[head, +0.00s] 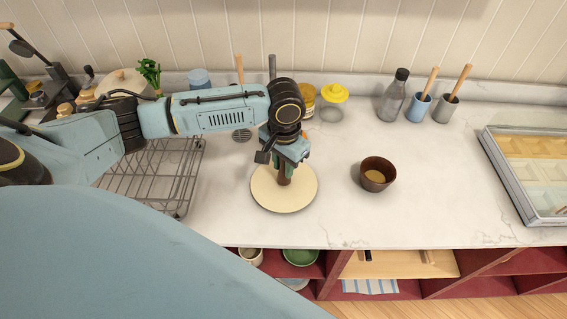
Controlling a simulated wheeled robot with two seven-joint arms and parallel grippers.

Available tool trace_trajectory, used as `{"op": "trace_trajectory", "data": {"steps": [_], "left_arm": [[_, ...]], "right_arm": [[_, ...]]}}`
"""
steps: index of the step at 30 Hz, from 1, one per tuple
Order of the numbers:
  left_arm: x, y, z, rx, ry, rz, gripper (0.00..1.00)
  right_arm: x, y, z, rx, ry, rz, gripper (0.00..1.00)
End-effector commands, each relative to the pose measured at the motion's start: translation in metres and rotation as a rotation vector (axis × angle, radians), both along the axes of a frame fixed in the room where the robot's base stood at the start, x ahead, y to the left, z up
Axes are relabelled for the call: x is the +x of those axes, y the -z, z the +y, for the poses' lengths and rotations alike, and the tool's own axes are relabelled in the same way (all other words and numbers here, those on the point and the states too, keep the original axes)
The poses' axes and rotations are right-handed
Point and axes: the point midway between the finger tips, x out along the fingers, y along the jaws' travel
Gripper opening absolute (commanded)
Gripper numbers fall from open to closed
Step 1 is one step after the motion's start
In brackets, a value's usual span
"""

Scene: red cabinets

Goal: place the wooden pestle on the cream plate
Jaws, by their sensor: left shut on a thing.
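The cream plate (284,202) lies flat on the white marble counter, in the middle of the head view. My left gripper (286,165) is above the plate, pointing down, and shut on the brown wooden pestle (284,177). The pestle is upright, its lower end over the middle of the plate. I cannot tell whether it touches the plate. The gripper hides the pestle's upper part. My right gripper is not in view.
A brown bowl (377,174) stands right of the plate. A wire rack (160,168) is at left. A bottle (393,97), two cups with pestles (418,107) and a yellow juicer (334,99) stand at the back. A glass-topped case (520,190) is at right. Counter between bowl and case is clear.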

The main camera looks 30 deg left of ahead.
Motion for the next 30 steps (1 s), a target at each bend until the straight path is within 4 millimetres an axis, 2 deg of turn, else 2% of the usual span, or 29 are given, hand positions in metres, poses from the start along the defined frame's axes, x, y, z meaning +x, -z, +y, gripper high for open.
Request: {"op": "trace_trajectory", "data": {"steps": [6, 7, 12, 22, 26, 30], "left_arm": [[0.0, 0.002, 0.0, -0.001, 0.0, 0.0, 0.01], [0.0, 0.002, 0.0, -0.001, 0.0, 0.0, 0.27], [0.0, 0.002, 0.0, -0.001, 0.0, 0.0, 0.46], [0.001, -0.002, 0.0, 0.001, -0.001, -0.002, 0.46], [0.001, -0.02, 0.0, -0.002, 0.0, -0.004, 0.46], [0.002, -0.051, -0.001, -0.001, 0.0, -0.005, 0.46]], "right_arm": [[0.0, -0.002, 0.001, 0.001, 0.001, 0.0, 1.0], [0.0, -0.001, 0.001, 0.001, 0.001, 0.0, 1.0], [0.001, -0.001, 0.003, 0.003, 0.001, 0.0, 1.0], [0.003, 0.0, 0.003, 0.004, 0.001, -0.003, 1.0], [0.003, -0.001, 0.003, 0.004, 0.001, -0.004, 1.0], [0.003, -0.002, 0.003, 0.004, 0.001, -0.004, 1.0]]}}
